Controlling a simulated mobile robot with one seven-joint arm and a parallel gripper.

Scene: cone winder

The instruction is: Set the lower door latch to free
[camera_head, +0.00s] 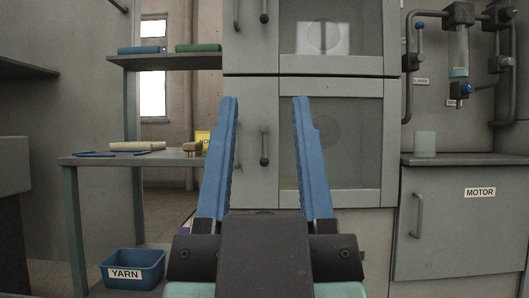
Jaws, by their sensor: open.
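The lower cabinet door (345,197) is grey, with a framed window, and looks shut. A dark upright lever with a round knob at its lower end (265,160), which looks like the lower door latch, is on the grey panel left of the window. My gripper (265,102) is open and empty, its two blue fingers pointing up in the picture. The lever shows between the fingers, farther off, with no contact visible. Part of the panel left of the lever is hidden behind the left finger. I cannot read any latch marking.
An upper door (345,65) with a similar lever (264,12) is above. A table (80,160) with rods and a brush is at left, over a blue YARN bin (137,270).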

